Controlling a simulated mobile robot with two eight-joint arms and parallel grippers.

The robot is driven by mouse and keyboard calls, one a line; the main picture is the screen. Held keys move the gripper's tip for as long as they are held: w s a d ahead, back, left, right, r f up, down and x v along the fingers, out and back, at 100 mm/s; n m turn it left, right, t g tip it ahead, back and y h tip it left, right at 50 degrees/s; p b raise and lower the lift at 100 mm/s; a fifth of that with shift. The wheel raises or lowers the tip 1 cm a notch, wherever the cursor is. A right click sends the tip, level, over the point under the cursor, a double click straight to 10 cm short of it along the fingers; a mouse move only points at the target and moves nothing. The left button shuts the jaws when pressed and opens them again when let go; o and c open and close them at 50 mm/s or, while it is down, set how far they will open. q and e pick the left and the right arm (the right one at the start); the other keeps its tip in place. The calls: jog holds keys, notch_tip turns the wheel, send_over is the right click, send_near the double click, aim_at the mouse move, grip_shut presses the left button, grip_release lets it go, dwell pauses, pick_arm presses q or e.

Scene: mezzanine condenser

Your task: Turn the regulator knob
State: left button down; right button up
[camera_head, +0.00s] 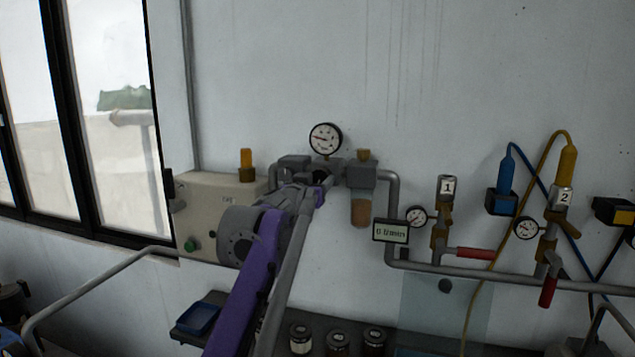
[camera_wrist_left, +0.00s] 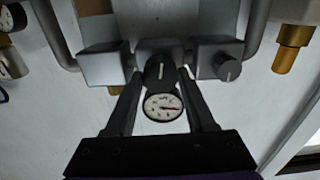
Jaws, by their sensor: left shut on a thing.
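The regulator knob (camera_wrist_left: 160,72) is a dark cylinder with a pale line on it, below the pressure gauge on the wall pipework. My left gripper (camera_wrist_left: 159,76) has one finger on each side of it and is shut on it. In the head view my left gripper (camera_head: 320,182) is at the regulator body (camera_head: 333,173), and its arm hides much of the knob. The round white pressure gauge (camera_head: 325,139) stands above the regulator; it also shows in the left wrist view (camera_wrist_left: 163,107). My right gripper is not in view.
A beige box (camera_head: 205,205) is left of the regulator. A filter bowl (camera_head: 361,212), a small display (camera_head: 390,231) and pipes with valve 1 (camera_head: 445,188) and valve 2 (camera_head: 563,198) are to the right. Another round knob (camera_wrist_left: 226,68) is close by in the left wrist view.

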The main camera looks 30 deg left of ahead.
pick_arm(q)
jog(key=shift+c, duration=1.3)
grip_release()
jog(key=shift+s+d, duration=0.15)
jog(key=shift+s, duration=0.4)
jog(key=b+v, duration=0.1)
jog(key=v, duration=0.8)
jog(key=shift+s+b, duration=0.35)
